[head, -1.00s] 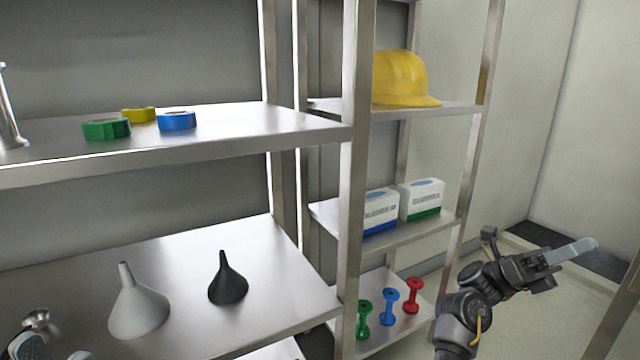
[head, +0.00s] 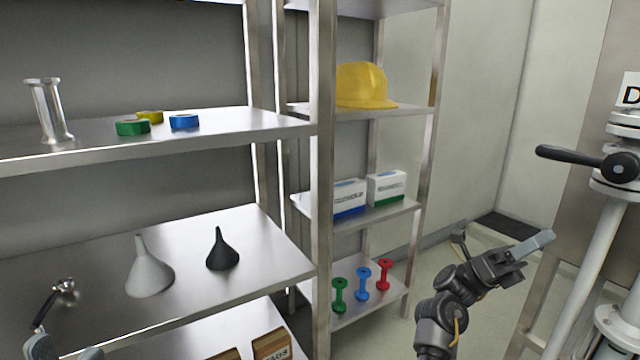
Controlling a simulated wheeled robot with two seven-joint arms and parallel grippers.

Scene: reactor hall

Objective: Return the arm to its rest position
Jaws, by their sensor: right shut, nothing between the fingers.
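My right arm comes up from the bottom right, and its gripper (head: 545,239) points right and slightly up. Its pale fingers are together with nothing between them. It hangs in free air to the right of the far shelf rack, left of a valve assembly.
The near rack's upper shelf (head: 215,126) holds tape rolls and a metal cylinder (head: 50,112). Its lower shelf (head: 190,270) holds two funnels. The far rack holds a yellow helmet (head: 362,86), boxes and spools. A black-handled valve (head: 620,167) with pipes stands at right. Floor shows between.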

